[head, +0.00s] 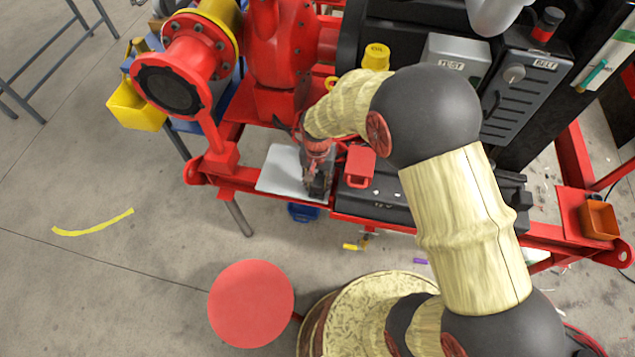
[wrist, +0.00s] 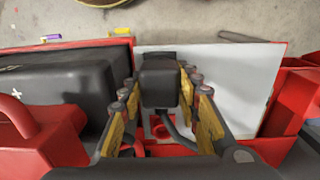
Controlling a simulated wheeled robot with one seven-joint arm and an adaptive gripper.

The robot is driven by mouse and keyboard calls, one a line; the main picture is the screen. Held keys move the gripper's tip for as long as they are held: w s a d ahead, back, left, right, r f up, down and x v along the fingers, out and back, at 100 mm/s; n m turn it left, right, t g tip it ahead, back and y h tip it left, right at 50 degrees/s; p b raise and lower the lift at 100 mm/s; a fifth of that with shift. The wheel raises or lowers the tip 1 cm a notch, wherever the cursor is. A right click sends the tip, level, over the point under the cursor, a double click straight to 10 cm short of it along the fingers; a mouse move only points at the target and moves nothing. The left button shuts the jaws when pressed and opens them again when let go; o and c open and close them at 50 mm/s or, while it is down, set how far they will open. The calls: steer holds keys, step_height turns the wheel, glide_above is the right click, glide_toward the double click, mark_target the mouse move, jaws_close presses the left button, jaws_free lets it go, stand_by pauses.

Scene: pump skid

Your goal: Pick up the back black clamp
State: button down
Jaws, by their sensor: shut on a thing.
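My gripper (head: 318,190) points down at the front of the red skid, over the right part of a pale plate (head: 280,172). In the wrist view my gripper (wrist: 158,100) has its yellow-sided fingers closed on both sides of a black clamp (wrist: 160,82). The clamp's dark block end shows between the fingers, and a thin dark curved part runs below it. Its lower part is hidden by the fingers. In the head view the clamp is hard to separate from the dark fingers. No second black clamp can be made out.
A red padlock-shaped piece (head: 359,165) rests on a black case (head: 385,205) just right of my gripper. A red flanged pipe (head: 178,85) and a yellow bin (head: 135,106) are at left. A red round disc (head: 251,303) stands in front. The floor at left is mostly clear.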

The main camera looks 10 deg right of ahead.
steer(key=s+a+r+p, duration=0.3)
steer(key=s+r+p, duration=0.3)
steer(key=s+r, duration=0.6)
steer(key=shift+s+a, duration=0.25)
steer(key=shift+s, duration=0.5)
steer(key=shift+r, duration=0.15)
